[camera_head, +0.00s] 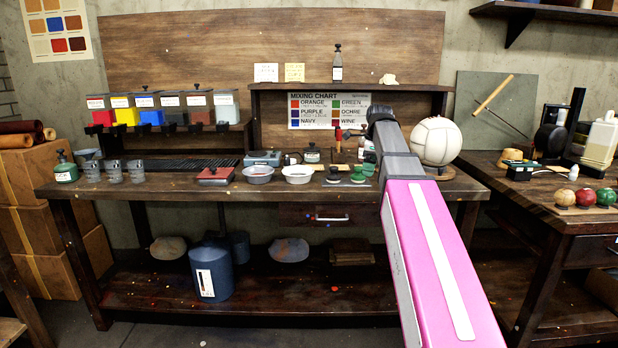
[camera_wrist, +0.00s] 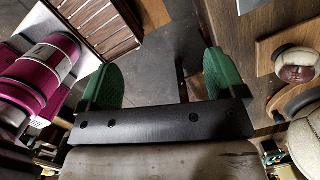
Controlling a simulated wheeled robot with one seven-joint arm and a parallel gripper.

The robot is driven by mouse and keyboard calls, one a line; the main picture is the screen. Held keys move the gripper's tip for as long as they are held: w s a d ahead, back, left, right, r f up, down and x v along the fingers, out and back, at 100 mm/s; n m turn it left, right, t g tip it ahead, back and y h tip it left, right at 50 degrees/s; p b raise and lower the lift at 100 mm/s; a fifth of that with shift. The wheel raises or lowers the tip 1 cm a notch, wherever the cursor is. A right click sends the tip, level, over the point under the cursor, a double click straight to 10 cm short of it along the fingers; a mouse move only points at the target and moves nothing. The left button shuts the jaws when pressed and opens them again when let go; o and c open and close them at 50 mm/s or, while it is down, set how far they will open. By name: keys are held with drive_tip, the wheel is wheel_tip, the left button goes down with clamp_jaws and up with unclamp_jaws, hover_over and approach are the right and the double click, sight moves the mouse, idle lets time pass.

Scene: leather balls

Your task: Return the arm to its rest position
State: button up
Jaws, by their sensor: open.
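My gripper (camera_wrist: 163,85) shows in the wrist view with its two green fingers spread wide apart. Nothing is between the fingers except a view down to the grey floor. In the head view my pink arm reaches up from the lower right toward the workbench (camera_head: 330,192). Its dark far end covers part of the bench's right side. The gripper's fingers are hidden in that view.
A white ball (camera_head: 436,141) sits at the bench's right end, close beside my arm. Dye dispensers (camera_head: 160,108), cups and bowls line the bench. A right-hand table (camera_head: 540,190) holds small coloured balls (camera_head: 586,198). The floor in front is clear at lower left.

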drive_tip(key=s+a+f+n, duration=0.1)
drive_tip(key=s+f+n, duration=0.3)
drive_tip(key=f, duration=0.7)
drive_tip(key=s+f+n, duration=0.2)
drive_tip(key=f+n, duration=0.3)
drive_tip(key=f, duration=0.6)
drive_tip(key=s+f+n+h, duration=0.1)
drive_tip(key=s+f+n, duration=1.1)
drive_tip(key=f, duration=0.7)
drive_tip(key=shift+s+a+f+g, duration=0.15)
drive_tip(key=shift+s+a+g, duration=0.25)
drive_tip(key=shift+s, duration=0.65)
